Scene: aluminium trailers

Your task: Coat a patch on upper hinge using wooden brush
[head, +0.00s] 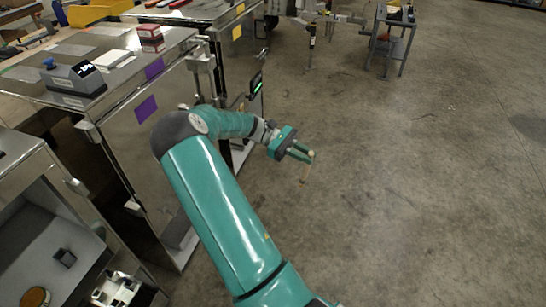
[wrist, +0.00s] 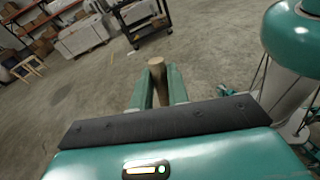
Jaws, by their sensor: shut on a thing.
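My gripper (head: 299,152) is shut on the wooden brush (head: 305,171), out over open floor to the right of the metal trailers. The brush hangs tilted downward, and its bristles are too small to make out. In the wrist view the brush's wooden end (wrist: 157,76) stands between the two teal fingers. Hinge-like metal fittings show on the trailer edges: one at the top corner of the nearer door (head: 88,129) and one lower down (head: 133,206). I cannot tell which is the upper hinge, and no coated patch is visible. The gripper is well apart from both.
The trailer top (head: 125,60) carries a grey device with a blue knob (head: 74,78) and red-white boxes (head: 150,38). A cart (head: 392,40) stands at the back. The floor at right is clear.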

